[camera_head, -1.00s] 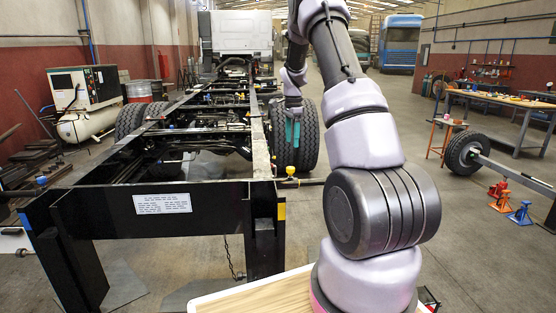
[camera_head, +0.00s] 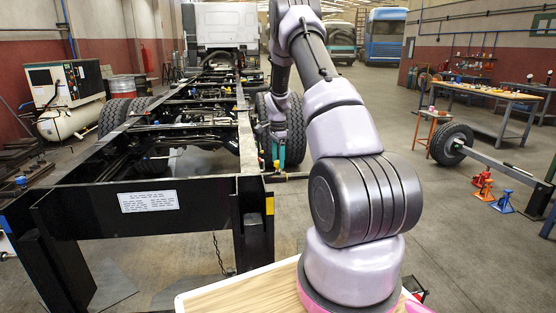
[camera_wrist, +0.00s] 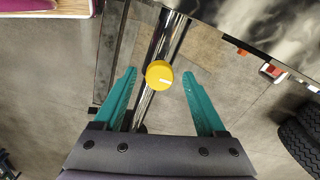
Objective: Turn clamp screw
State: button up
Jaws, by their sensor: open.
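The clamp screw shows as a round yellow knob (camera_wrist: 159,75) with a small white mark, on a shiny metal bar in the wrist view. My gripper (camera_wrist: 160,78) is open, with one teal finger on each side of the knob and a gap on both sides. The fingers do not touch the knob in this view. In the head view my gripper (camera_head: 278,155) points down beside the chassis rail, just above a small yellow spot that looks like the knob (camera_head: 277,165). How far the fingertips are above or below the knob's top is hard to tell.
The black chassis frame (camera_head: 95,215) with its white label fills the left. A truck wheel (camera_head: 296,128) stands right behind my gripper. A workbench (camera_head: 490,92), a loose wheel on an axle (camera_head: 450,144) and orange and blue stands are at the right. Floor between is clear.

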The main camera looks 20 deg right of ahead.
grip_shut()
jog(key=shift+n, duration=0.3)
